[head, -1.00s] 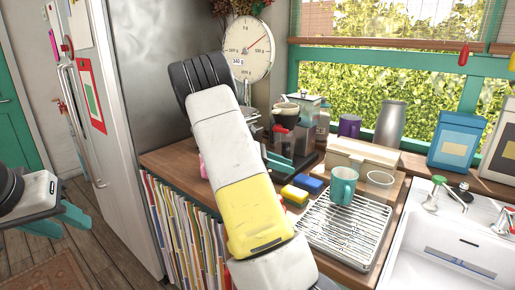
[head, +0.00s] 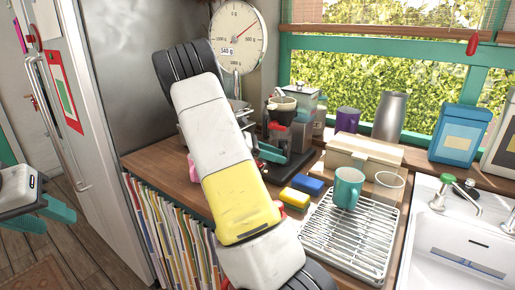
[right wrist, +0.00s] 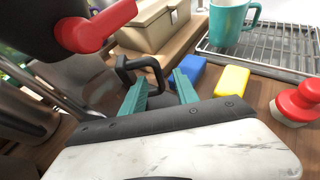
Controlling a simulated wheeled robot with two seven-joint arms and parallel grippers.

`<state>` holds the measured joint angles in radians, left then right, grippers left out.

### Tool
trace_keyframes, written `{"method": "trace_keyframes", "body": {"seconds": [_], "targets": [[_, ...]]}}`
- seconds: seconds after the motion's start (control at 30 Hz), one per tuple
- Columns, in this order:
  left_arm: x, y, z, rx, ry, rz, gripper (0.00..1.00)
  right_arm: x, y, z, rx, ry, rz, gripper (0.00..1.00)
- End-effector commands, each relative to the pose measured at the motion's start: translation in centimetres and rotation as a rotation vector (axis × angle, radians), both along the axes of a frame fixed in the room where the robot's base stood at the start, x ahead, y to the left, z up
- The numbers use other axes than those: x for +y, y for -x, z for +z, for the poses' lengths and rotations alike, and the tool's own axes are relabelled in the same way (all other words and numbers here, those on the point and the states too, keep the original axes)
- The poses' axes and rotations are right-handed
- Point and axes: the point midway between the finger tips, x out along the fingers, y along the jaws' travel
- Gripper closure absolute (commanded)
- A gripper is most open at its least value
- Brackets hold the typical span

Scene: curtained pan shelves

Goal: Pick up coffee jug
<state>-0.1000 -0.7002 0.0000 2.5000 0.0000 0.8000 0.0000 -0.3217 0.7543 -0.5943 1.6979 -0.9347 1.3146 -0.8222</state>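The coffee maker (head: 301,128) stands on the wooden counter, with a clear tank, a dark base and red parts. The coffee jug is mostly hidden there in the head view. In the right wrist view a black looped handle (right wrist: 126,70), apparently the jug's, lies just beyond and between my right gripper's teal fingers (right wrist: 160,88). These fingers are apart, and I see no clear contact. In the head view my right arm hides most of that gripper; one teal fingertip (head: 271,152) shows beside the coffee maker. My left gripper (head: 42,212) is open and empty at the far left.
Blue (head: 307,184) and yellow (head: 294,196) sponges and a red-handled brush (right wrist: 300,103) lie near the right gripper. A teal mug (head: 348,187) stands on the drying rack (head: 345,235). A bread box (head: 362,152) and scale (head: 238,38) flank the coffee maker.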

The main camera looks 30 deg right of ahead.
Motion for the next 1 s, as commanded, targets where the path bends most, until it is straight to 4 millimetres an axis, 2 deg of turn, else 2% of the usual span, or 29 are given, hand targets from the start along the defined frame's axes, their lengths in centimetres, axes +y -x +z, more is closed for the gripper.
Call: {"method": "trace_keyframes", "body": {"seconds": [0.4, 0.7, 0.77, 0.9, 1.0], "targets": [[0.0, 0.0, 0.0, 0.0, 0.0, 0.0, 0.64, -4.7, 1.9, -2.4, 0.002, 0.0, -0.001, 0.64], [0.0, 0.0, 0.0, 0.0, 0.0, 0.0, 0.64, -5.2, 2.1, -2.7, 0.0, 0.0, -0.001, 0.64], [0.0, 0.0, 0.0, 0.0, 0.0, 0.0, 0.64, -5.2, 2.1, -2.7, 0.0, 0.0, -0.001, 0.73], [0.0, 0.0, 0.0, 0.0, 0.0, 0.0, 0.64, -5.2, 2.1, -2.7, 0.0, 0.0, 0.0, 1.0], [0.0, 0.0, 0.0, 0.0, 0.0, 0.0, 0.64, -5.2, 2.1, -2.7, 0.0, 0.0, 0.0, 1.0]]}}
